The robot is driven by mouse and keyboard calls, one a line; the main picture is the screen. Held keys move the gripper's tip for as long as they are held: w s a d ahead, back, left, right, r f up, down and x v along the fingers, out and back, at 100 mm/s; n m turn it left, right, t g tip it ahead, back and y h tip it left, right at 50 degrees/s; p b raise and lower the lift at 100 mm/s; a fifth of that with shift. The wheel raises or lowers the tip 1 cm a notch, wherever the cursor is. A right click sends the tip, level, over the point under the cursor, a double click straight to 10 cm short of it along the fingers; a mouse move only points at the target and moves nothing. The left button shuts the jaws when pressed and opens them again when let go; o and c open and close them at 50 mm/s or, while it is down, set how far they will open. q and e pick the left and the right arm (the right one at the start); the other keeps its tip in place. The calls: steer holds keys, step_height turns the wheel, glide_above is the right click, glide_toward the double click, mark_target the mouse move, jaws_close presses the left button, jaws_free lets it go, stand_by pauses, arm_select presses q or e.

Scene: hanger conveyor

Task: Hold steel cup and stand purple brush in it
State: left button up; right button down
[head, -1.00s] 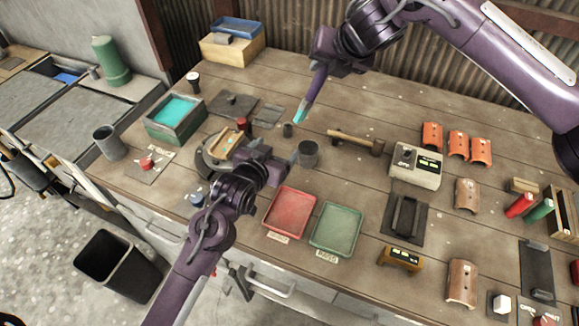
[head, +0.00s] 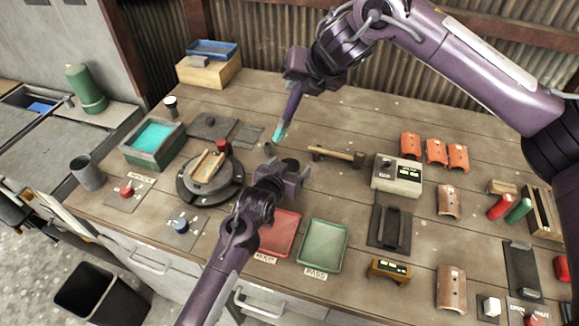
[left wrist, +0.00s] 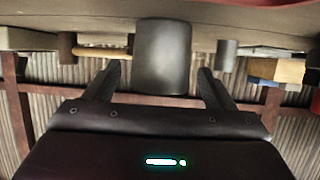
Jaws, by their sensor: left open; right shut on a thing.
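The steel cup (left wrist: 162,55) is a plain dark grey cylinder on the table. In the left wrist view, which shows the scene upside down, it sits ahead of and between the spread fingers of my left gripper (left wrist: 156,88). In the head view my left gripper (head: 286,172) is low at the cup and mostly hides it. Contact with the cup cannot be told. My right gripper (head: 297,86) is shut on the purple brush (head: 291,103). The brush hangs tilted above the table, its teal tip pointing down, behind the cup and apart from it.
A mallet (head: 330,152) lies right of the cup and a round turntable (head: 188,187) stands left. Red (head: 285,237) and green (head: 341,246) trays lie in front. A grey box with displays (head: 398,174) stands further right. Bare planks lie behind the mallet.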

arm_select(q)
steer(key=shift+w+d+f, duration=0.15)
steer(key=shift+w+f, duration=0.05)
steer(key=shift+w, duration=0.2)
steer(key=c, duration=1.1)
arm_select(e)
steer(key=shift+s+a+f+h, duration=0.1)
steer(key=shift+f+h, duration=0.35)
steer(key=shift+h, duration=0.05)
steer(key=shift+f+n+h, duration=0.4)
steer(key=shift+f+h, duration=0.1)
steer(key=shift+f, duration=0.15)
step_height(320, 180, down, 10)
